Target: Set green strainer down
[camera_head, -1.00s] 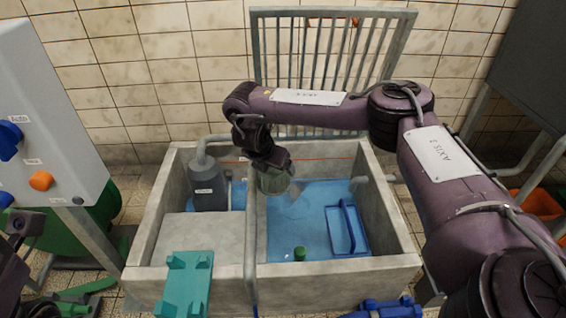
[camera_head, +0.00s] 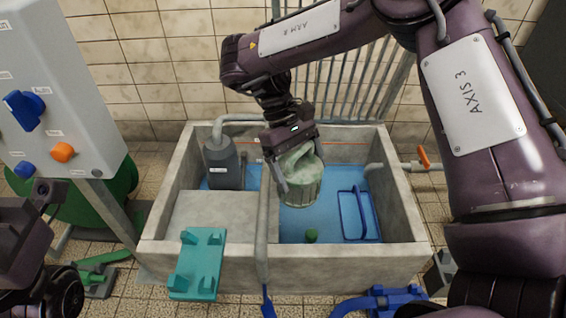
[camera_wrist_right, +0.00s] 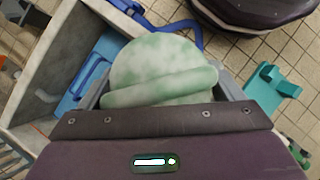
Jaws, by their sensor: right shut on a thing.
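The green strainer (camera_head: 301,184) is a pale mottled green, basket-like piece with a ribbed side. My right gripper (camera_head: 299,172) is shut on it and holds it above the blue water of the concrete basin, near the divider. In the right wrist view the strainer's rounded top and bar (camera_wrist_right: 160,88) sit between the fingers. Its underside is hidden there. My left arm shows at the left edge of the head view, but its fingertips are not clearly seen.
A teal cradle (camera_head: 199,262) sits at the basin's front left rim. A grey pump (camera_head: 222,163) stands in the left part. A blue frame (camera_head: 358,214) and a small green knob (camera_head: 311,235) are in the right part. A control box (camera_head: 60,95) stands left.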

